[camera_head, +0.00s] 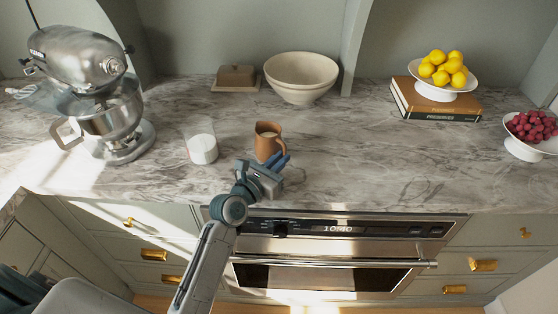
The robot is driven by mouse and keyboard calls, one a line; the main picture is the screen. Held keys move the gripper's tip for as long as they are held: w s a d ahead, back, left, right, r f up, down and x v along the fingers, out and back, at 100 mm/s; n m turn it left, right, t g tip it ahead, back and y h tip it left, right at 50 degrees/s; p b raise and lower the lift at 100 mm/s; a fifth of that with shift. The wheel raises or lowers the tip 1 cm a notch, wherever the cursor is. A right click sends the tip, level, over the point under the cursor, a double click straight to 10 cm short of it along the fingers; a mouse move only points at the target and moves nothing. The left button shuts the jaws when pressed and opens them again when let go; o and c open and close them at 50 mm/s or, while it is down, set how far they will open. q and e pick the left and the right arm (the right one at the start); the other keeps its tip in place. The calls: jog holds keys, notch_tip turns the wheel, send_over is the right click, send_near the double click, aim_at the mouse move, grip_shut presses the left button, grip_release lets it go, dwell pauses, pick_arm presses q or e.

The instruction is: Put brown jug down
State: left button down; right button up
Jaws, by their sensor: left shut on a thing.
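The brown jug (267,140) is upright over the marble counter, near its middle, with its handle toward the right and a pale content inside. My left gripper (278,160) is at the jug's near right side, shut on it around the handle. The fingers hide part of the handle. I cannot tell whether the jug's base touches the counter. My right gripper is not in view.
A glass with white content (202,149) stands just left of the jug. A steel stand mixer (108,110) is at the left. A cream bowl (301,74) and a butter dish (236,78) are behind. Books (435,105), lemons (443,68) and red fruit (531,128) are right. Counter right of the jug is clear.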

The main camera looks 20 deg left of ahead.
pick_arm(q)
jog(key=c, duration=1.5)
grip_release()
jog(key=shift+f, duration=0.1)
jog(key=shift+r, duration=0.2)
jog(key=v, duration=1.2)
jog(key=shift+f, duration=0.15)
